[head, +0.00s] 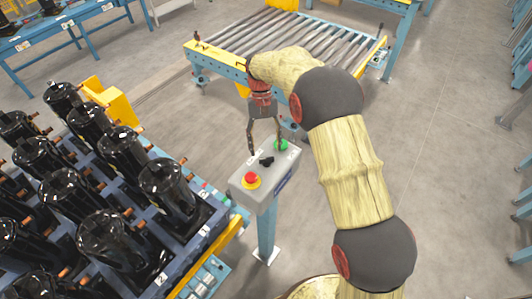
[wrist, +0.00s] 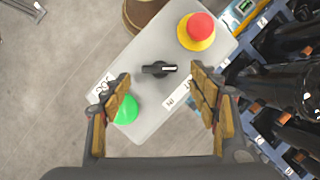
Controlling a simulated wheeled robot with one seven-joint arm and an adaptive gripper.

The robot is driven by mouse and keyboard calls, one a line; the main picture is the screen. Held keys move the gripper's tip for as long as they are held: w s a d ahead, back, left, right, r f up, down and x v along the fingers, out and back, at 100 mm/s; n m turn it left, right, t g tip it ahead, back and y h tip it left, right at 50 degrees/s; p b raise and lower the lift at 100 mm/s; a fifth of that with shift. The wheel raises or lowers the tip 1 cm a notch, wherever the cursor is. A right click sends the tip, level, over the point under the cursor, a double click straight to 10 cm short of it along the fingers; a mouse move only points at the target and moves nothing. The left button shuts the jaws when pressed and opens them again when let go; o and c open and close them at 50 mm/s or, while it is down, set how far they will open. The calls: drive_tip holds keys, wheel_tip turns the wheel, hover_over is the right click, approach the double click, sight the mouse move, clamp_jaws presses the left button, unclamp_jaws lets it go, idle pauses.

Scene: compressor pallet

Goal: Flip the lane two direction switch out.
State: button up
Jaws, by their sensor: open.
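The direction switch is a small black rotary knob (head: 266,161) on top of a grey control box (head: 243,183) on a blue post. In the wrist view the knob (wrist: 159,69) lies between an OUT label (wrist: 101,86) on the left and an IN label (wrist: 178,98) on the lower right. Its pale pointer mark faces right in that picture. My gripper (head: 265,149) is open above the box. In the wrist view its fingers (wrist: 163,92) stand either side of the knob, apart from it. The left finger partly covers the green button (wrist: 126,110).
A red emergency button (head: 251,178) on a yellow base sits at the box's near end. A pallet of black compressors (head: 126,153) stands close on the left. A roller conveyor (head: 290,33) is behind.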

drive_tip(key=v, duration=0.8)
drive_tip(key=shift+w+f, duration=0.1)
drive_tip(key=s+d+f+t+b, duration=0.3)
drive_tip(key=s+d+b, duration=0.2)
drive_tip(key=s+b, duration=0.3)
drive_tip(key=s+d+f+m+t+b, duration=0.1)
drive_tip(key=s+d+f+t+b, duration=0.2)
drive_tip(key=s, duration=1.1)
drive_tip(key=s+d+f+t+b, duration=0.4)
drive_tip(key=s+d+b, duration=0.5)
drive_tip(key=b, duration=0.5)
drive_tip(key=shift+s+f+m+y, duration=0.3)
drive_tip(key=shift+s+f, duration=0.15)
drive_tip(key=shift+s, duration=0.7)
